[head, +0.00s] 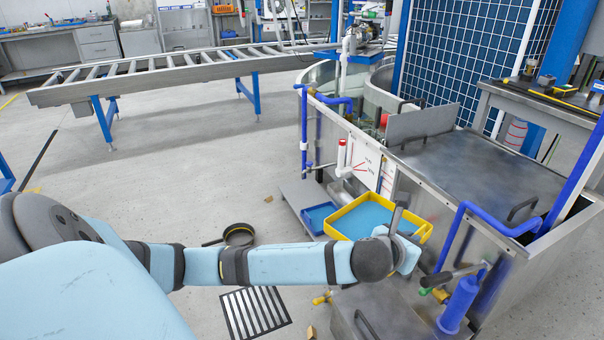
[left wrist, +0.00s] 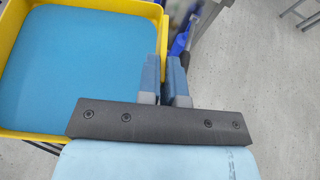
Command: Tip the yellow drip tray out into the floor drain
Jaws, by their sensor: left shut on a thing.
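The yellow drip tray (head: 349,207) is at the grey test station in the head view, with a flat blue fill inside. It looks about level. In the left wrist view, the tray (left wrist: 160,22) takes up the upper left. My left gripper (head: 408,240) is at the tray's right edge, and its fingers (left wrist: 164,75) are shut on that edge. The exact grip point is partly hidden. The floor drain (head: 255,313), a slatted grate, lies in the floor left of the tray, below my left forearm in the picture. My right gripper is not in view.
A small blue tray (head: 318,216) is beside the yellow tray. A black round pan (head: 238,235) lies on the floor above the drain in the picture. A blue cylinder (head: 459,305) and blue pipes stand at right. Floor left of the station is mostly clear.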

